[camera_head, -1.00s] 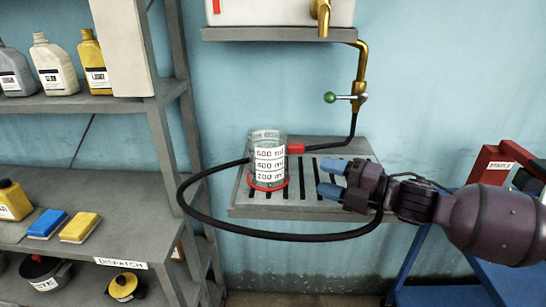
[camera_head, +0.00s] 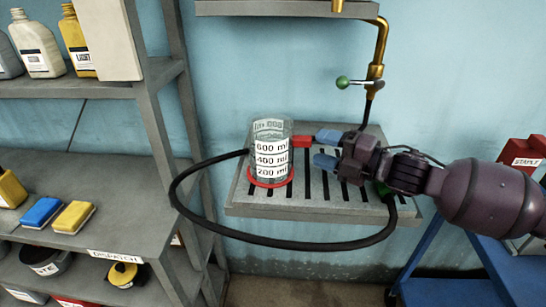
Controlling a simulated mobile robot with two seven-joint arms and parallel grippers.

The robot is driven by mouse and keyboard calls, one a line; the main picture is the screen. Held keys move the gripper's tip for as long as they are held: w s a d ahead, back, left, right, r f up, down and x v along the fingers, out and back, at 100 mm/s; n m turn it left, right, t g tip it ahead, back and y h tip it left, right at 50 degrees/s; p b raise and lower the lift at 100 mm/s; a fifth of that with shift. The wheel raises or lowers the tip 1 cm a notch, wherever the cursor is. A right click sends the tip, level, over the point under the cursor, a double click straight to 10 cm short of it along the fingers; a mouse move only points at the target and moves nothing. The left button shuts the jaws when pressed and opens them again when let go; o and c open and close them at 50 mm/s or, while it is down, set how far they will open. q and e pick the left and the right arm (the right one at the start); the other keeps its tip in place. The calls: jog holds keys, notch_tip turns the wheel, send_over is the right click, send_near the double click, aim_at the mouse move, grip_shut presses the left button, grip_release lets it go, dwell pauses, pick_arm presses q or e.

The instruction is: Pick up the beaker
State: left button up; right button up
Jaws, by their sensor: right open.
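The beaker (camera_head: 271,152) is clear, with white volume labels and a red ring at its base. It stands upright on the slatted grey drip tray (camera_head: 330,212) in the head view. My right gripper (camera_head: 325,149) comes in from the right with two blue fingertips pointing left at the beaker. Its jaws are open and empty, and a short gap separates them from the beaker. My left gripper is out of view.
A brass pipe with a green-knobbed valve (camera_head: 343,82) rises behind. Shelves (camera_head: 110,92) with bottles stand left. A blue cart (camera_head: 460,288) is at right.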

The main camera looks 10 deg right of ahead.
aim_at(311, 139)
jog(key=x, duration=0.3)
jog(key=shift+w+a+r, duration=0.1)
jog(key=shift+w+r, duration=0.1)
jog(key=shift+w, duration=0.1)
jog(key=shift+w+a+f, duration=0.1)
jog(key=shift+w+a, duration=0.3)
grip_shut()
